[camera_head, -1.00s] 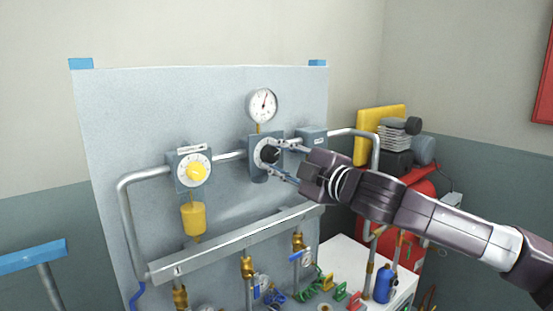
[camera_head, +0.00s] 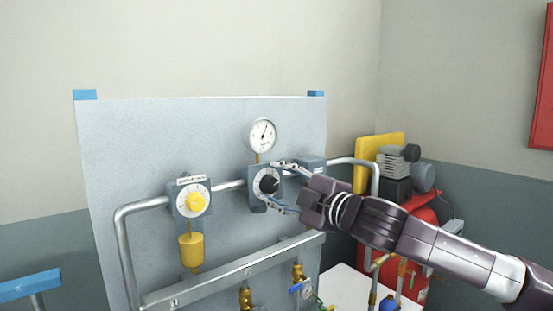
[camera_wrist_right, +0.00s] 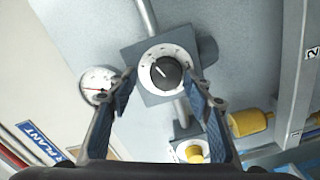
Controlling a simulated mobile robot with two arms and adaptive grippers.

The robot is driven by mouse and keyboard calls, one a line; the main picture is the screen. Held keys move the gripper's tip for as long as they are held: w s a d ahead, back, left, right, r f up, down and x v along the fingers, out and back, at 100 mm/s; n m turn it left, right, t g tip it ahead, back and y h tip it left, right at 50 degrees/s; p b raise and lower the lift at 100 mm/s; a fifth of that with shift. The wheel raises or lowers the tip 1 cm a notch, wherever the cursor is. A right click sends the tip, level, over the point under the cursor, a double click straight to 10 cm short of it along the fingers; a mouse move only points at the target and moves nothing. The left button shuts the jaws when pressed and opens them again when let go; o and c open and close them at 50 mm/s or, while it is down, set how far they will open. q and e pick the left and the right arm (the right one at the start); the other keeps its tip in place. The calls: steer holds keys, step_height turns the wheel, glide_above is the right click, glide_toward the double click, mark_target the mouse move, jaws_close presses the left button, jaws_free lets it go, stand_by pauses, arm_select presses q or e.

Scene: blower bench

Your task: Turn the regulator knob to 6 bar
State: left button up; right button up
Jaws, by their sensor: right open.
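The regulator knob (camera_head: 268,184) is black, on a white dial of a grey-blue block on the panel. In the right wrist view the knob (camera_wrist_right: 167,74) faces me, with a white mark pointing up-left. The round pressure gauge (camera_head: 263,135) is above it; its needle points up and slightly right, but its numbers are too small to read. My right gripper (camera_head: 271,182) is open, its fingers on either side of the knob. In the wrist view the fingertips (camera_wrist_right: 160,80) show gaps to the knob. My left gripper is not in view.
A yellow knob (camera_head: 196,203) on a second dial is to the left, with a yellow bowl (camera_head: 191,249) below. Grey pipe (camera_head: 140,207) runs along the panel (camera_head: 130,135). A rail (camera_head: 215,282) crosses below. A red tank (camera_head: 424,223) stands at the right.

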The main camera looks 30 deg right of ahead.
steer(key=r, duration=0.8)
steer(key=shift+s+d, duration=0.15)
steer(key=shift+d, duration=0.15)
steer(key=shift+d+r, duration=0.1)
steer(key=shift+r, duration=0.05)
steer(key=shift+w+r, duration=0.2)
steer(key=shift+a+r, duration=0.25)
steer(key=shift+a, duration=0.25)
steer(key=shift+o, duration=0.2)
steer(key=shift+d+f, duration=0.1)
steer(key=shift+d, duration=0.05)
